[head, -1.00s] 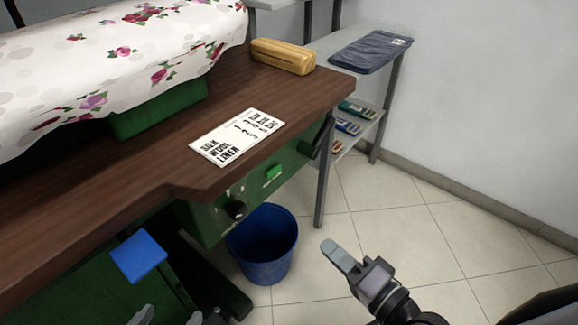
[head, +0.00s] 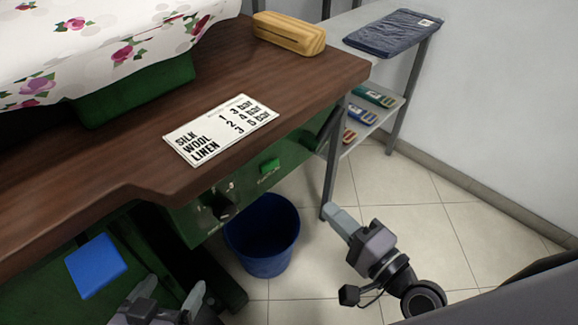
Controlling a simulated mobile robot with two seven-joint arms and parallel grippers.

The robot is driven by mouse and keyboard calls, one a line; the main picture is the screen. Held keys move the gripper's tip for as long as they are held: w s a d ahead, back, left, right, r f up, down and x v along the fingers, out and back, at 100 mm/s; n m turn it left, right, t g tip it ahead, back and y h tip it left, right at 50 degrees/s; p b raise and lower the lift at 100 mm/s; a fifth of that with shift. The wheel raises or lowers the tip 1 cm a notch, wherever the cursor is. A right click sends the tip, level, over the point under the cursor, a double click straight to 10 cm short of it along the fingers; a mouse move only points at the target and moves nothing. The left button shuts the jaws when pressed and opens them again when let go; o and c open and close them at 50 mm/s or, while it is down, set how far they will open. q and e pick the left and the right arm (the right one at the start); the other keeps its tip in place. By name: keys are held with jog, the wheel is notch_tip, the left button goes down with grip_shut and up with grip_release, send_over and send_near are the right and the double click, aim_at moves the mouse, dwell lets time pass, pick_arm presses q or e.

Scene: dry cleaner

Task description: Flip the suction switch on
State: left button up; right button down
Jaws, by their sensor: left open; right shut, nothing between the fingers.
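A small green switch (head: 269,165) sits on the green front panel (head: 240,189) under the brown tabletop. A dark knob (head: 222,206) is on the same panel, to its left. Small lettering by both is too small to read. My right gripper (head: 335,212) is shut and empty, below and to the right of the switch and apart from it. My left gripper (head: 172,292) is open and empty at the bottom left, below the panel, near the blue pad.
The brown tabletop (head: 150,165) overhangs the panel. A card with pressure settings (head: 221,128) and a wooden block (head: 289,34) lie on it. A blue bin (head: 262,240) stands below. A grey shelf (head: 345,45) is behind. A blue pad (head: 96,265) is at lower left.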

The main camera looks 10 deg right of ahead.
jog(key=shift+w+a, duration=0.1)
send_near(276, 158)
jog(key=x, duration=0.3)
jog(key=f+x, duration=0.1)
jog(key=x, duration=0.1)
jog(key=shift+w, duration=0.65)
